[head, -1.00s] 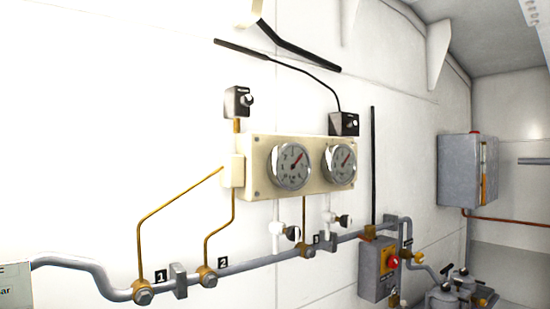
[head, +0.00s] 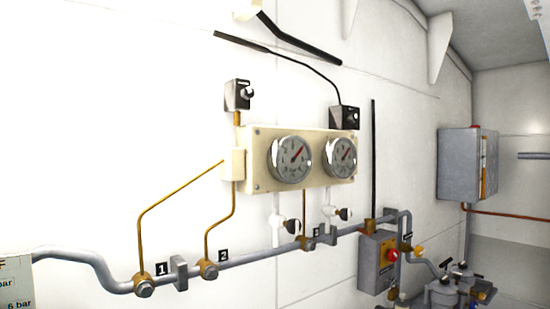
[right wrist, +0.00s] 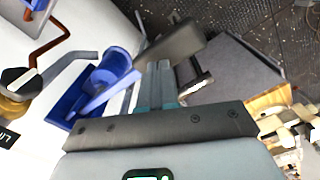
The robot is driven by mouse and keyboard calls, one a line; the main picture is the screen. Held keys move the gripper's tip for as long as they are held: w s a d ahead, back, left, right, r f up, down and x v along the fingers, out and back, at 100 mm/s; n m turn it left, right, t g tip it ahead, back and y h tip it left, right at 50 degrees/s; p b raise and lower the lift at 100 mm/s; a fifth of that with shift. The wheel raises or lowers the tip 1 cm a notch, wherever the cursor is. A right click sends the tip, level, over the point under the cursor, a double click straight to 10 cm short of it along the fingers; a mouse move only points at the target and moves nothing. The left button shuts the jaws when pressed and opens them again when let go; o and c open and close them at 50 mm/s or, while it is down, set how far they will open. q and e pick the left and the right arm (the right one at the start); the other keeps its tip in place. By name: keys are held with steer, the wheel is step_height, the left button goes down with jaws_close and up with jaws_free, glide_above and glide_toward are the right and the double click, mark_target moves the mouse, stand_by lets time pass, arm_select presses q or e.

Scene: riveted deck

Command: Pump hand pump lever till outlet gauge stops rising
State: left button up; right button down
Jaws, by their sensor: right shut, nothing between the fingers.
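Two round dial gauges, the left one (head: 290,158) and the right one (head: 340,157), sit on a cream panel (head: 258,180) in the head view. Both needles appear to point up and right; I cannot read the numbers or tell which is the outlet gauge. A long black rod (head: 373,150) stands upright above a grey box (head: 374,265) with a red knob; I cannot tell whether it is the pump lever. In the right wrist view my right gripper (right wrist: 160,75) is shut and empty, beside a blue fitting (right wrist: 100,82). My left gripper is out of view.
A grey pipe (head: 250,256) with numbered brass fittings runs along the white wall. A grey cabinet (head: 462,165) is at right. Grey canisters (head: 445,292) stand at lower right. The right wrist view shows dark riveted deck (right wrist: 230,25) and a brass fitting (right wrist: 14,108).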

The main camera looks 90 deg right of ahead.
stand_by(0.5)
step_height(320, 180, up, 5)
steer(key=p, duration=0.4)
stand_by(0.4)
steer(key=shift+s, duration=0.1)
